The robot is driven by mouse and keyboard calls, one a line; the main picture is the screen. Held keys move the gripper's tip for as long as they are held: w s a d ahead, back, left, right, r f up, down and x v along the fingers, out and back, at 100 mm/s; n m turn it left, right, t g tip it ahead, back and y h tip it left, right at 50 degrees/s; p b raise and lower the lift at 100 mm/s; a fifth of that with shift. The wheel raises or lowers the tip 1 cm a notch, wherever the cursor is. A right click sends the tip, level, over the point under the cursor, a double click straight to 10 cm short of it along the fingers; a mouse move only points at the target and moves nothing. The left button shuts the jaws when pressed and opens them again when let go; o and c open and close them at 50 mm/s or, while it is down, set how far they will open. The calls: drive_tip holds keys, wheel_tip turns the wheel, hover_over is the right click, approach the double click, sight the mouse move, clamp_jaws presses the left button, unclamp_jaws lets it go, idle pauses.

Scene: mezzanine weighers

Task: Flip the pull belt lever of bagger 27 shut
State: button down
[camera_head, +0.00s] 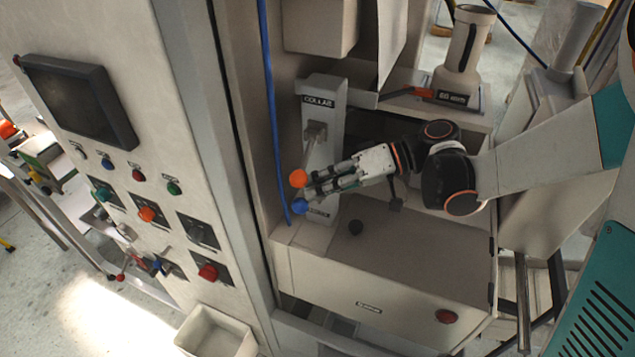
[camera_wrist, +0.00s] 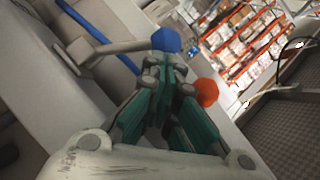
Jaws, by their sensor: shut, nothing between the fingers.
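Two ball-ended levers stick out of a pale upright post (camera_head: 320,155) in the head view. One ends in an orange knob (camera_head: 298,178), the other in a blue knob (camera_head: 299,206). The top plate of the post seems to read "COLLAR"; the lower plate is partly hidden and unreadable, so I cannot tell which lever is the pull belt's. My gripper (camera_head: 312,188) is shut and empty, its tips close beside both knobs. In the wrist view, the blue knob (camera_wrist: 166,40) on its grey arm lies just beyond the fingertips (camera_wrist: 158,66), and the orange knob (camera_wrist: 207,92) sits right of the fingers.
A control panel with a dark screen (camera_head: 78,100) and several buttons stands left. A blue hose (camera_head: 269,110) runs down beside the post.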

drive_tip(key=shift+s+f, duration=0.1)
drive_tip(key=shift+s, duration=0.05)
drive_tip(key=s+a+f+n+t+h+b, duration=0.1)
drive_tip(key=s+f+n+t+h+b, duration=0.2)
drive_tip(key=s+f+n+t+b, duration=0.1)
drive_tip(key=shift+a+f+n+t+b, duration=0.3)
drive_tip(key=shift+f+n+t+b, duration=0.4)
drive_tip(key=shift+f+n+t, duration=0.8)
drive_tip(key=shift+s+f+m, duration=0.1)
drive_tip(key=shift+f+m, duration=0.1)
drive_tip(key=shift+m, duration=0.1)
drive_tip(key=v, duration=1.2)
drive_tip(key=shift+r, duration=0.25)
drive_tip(key=shift+a, duration=0.1)
